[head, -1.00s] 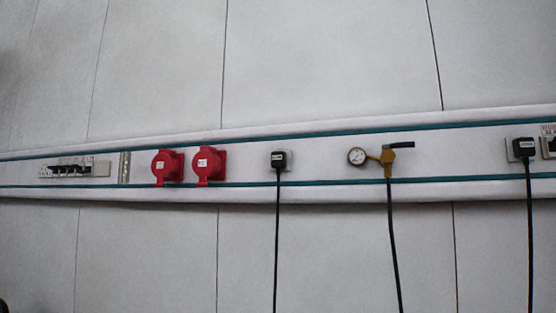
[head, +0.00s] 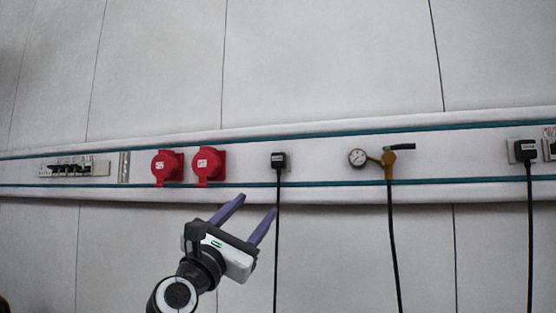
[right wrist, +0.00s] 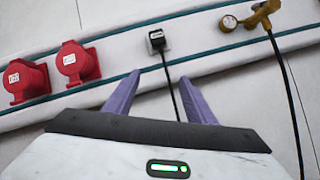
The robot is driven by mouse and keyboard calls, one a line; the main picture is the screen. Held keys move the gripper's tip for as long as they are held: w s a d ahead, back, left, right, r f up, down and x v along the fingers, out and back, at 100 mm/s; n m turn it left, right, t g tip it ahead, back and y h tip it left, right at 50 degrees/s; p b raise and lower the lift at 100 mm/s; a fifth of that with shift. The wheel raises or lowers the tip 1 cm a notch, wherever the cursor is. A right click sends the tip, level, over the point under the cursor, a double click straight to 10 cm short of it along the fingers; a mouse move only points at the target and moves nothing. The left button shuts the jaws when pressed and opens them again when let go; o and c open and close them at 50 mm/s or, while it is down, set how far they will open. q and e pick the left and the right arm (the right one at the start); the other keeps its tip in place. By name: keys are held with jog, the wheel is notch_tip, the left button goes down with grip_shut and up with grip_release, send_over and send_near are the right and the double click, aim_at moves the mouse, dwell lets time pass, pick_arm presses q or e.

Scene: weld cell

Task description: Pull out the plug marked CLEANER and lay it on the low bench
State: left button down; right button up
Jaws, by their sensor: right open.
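Two black plugs sit in the wall rail in the head view: a middle plug (head: 279,160) and a right plug (head: 525,149), each with a black cable hanging down. Both carry small pale labels too small to read, so I cannot tell which is CLEANER. My right gripper (head: 252,218) is open and empty, below and left of the middle plug. In the right wrist view the middle plug (right wrist: 157,41) lies beyond and above the open fingers (right wrist: 155,88), apart from them. My left gripper and the low bench are not in view.
Two red sockets (head: 208,164) are left of the middle plug. A brass valve with a gauge (head: 358,157) and a hanging hose (head: 392,240) is to its right. A switch row (head: 72,169) is at the far left. The wall below is mostly bare.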

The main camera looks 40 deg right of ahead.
notch_tip(320, 180, up, 6)
jog(key=s+d+m+g+y, duration=0.1)
jog(key=s+d+m+y, duration=0.15)
jog(key=m, duration=0.45)
jog(key=m+t+y, duration=0.2)
jog(key=m+y, duration=0.2)
jog(key=y, duration=0.1)
send_near(277, 160)
jog(key=shift+w+a+f+h+p, duration=0.1)
jog(key=shift+a+f+h+p, duration=0.05)
jog(key=shift+f+h+p, duration=0.15)
jog(key=p+x, duration=0.2)
jog(key=x, duration=0.5)
jog(key=shift+d+r+p, duration=0.15)
jog(key=shift+d+p, duration=0.15)
jog(key=shift+p, duration=0.1)
jog(key=shift+x, duration=0.75)
jog(key=shift+a, duration=0.1)
jog(key=shift+p, duration=0.55)
